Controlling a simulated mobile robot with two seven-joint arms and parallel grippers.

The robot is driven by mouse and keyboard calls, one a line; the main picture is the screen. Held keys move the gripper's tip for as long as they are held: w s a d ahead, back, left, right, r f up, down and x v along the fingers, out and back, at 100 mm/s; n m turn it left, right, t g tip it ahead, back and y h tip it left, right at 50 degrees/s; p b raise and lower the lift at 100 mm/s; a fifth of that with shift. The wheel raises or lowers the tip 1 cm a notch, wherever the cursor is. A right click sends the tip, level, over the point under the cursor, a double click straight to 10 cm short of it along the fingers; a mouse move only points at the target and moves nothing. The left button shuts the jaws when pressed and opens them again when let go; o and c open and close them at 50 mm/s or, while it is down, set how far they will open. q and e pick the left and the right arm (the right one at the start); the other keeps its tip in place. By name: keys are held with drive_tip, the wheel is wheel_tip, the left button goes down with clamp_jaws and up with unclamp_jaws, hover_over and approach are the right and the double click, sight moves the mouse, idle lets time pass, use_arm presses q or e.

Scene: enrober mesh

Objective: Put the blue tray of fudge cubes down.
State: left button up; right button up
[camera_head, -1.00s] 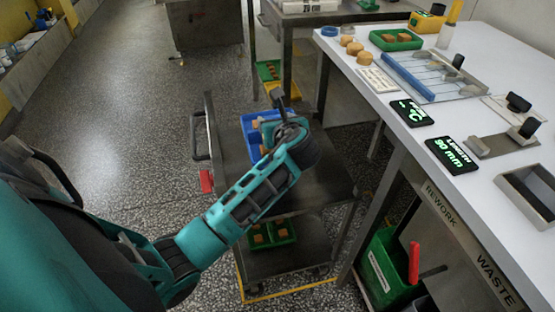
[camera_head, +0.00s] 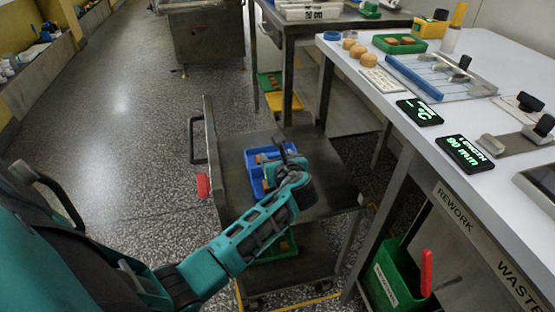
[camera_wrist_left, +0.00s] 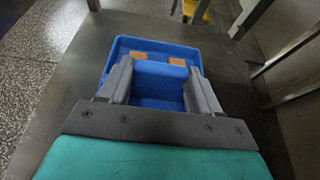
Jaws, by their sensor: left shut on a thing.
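The blue tray (camera_head: 252,163) is over the top shelf of a dark metal cart (camera_head: 232,142). My left gripper (camera_head: 283,158) is shut on the tray from the near side and hides part of it. In the left wrist view the gripper's fingers (camera_wrist_left: 160,68) stand apart on either side of a blue part of the tray (camera_wrist_left: 150,42). Brown fudge cubes (camera_wrist_left: 138,55) lie inside near its far side. The tray looks about level and close to the shelf; I cannot tell whether it touches. My right gripper is not in view.
Bare shelf shows around the tray. A green tray (camera_head: 287,246) is on the cart's lower shelf, partly behind my arm. A white workbench (camera_head: 420,150) stands right of the cart. Speckled floor (camera_head: 120,120) is open to the left.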

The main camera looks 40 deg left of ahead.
use_arm(q)
drive_tip(key=o, duration=1.5)
drive_tip(key=shift+f, duration=0.15)
